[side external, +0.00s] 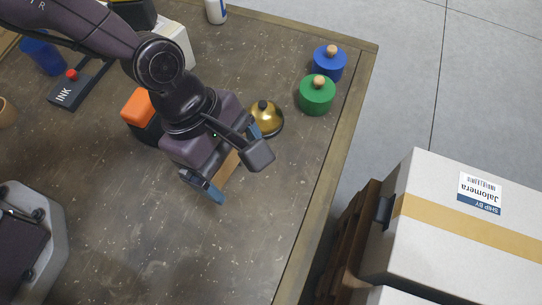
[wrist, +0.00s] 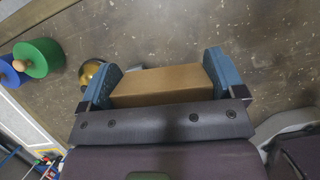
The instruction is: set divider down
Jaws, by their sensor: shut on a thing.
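The divider looks like a brown, flat-sided block; in the wrist view the divider (wrist: 160,82) lies between the two blue finger pads. My gripper (wrist: 160,80) is shut on it, one pad at each end. In the side view my gripper (side external: 228,165) is over the middle of the table, and part of the divider (side external: 230,172) shows under the wrist. Most of the divider is hidden there by my arm. I cannot tell whether it touches the table.
A brass bell (side external: 266,117) stands close to my gripper. Green (side external: 317,97) and blue (side external: 329,64) knobbed cylinders stand near the table's right edge. An orange-topped block (side external: 138,107) and an ink stand (side external: 75,92) are at left. The front of the table (side external: 180,255) is clear.

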